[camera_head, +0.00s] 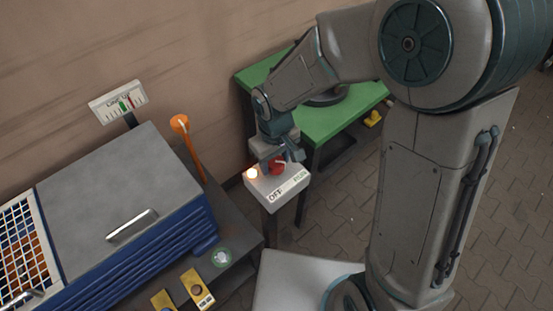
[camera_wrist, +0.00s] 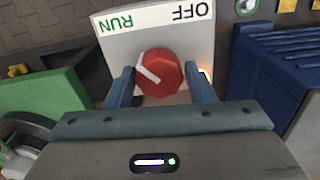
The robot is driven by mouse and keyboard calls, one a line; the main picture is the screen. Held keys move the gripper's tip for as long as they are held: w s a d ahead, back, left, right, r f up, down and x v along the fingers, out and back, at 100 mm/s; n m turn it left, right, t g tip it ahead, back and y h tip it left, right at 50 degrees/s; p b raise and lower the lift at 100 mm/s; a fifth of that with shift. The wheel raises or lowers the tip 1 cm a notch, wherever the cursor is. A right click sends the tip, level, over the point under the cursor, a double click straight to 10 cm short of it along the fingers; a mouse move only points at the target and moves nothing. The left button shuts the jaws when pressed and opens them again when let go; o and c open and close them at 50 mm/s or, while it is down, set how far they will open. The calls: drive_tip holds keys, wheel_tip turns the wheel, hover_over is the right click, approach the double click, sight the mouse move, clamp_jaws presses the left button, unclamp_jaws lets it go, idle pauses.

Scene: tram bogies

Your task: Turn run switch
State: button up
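The switch is a red round knob (camera_wrist: 160,73) on a light grey box (camera_head: 277,189). The box face carries a black OFF label (camera_wrist: 190,12) and a green RUN label (camera_wrist: 116,25), upside down in the wrist view. A white bar on the knob slants toward the upper left there, on the RUN side. My gripper (camera_wrist: 160,75) has its two fingers on either side of the knob, with slim gaps showing, so it looks open around it; contact is unclear. In the head view, my gripper (camera_head: 283,157) partly hides the knob (camera_head: 277,166).
A lit lamp (camera_head: 252,173) glows on the box. A green table (camera_head: 330,122) stands behind it. A blue-sided grey cabinet (camera_head: 130,200) stands left, with an orange-topped lever (camera_head: 180,123) and a gauge (camera_head: 118,102) behind. Yellow switch plates (camera_head: 197,288) lie in front of it.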

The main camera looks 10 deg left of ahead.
sight(275, 162)
drive_tip(key=shift+o, duration=0.8)
wheel_tip(275, 162, up, 14)
drive_tip(key=shift+f, duration=0.1)
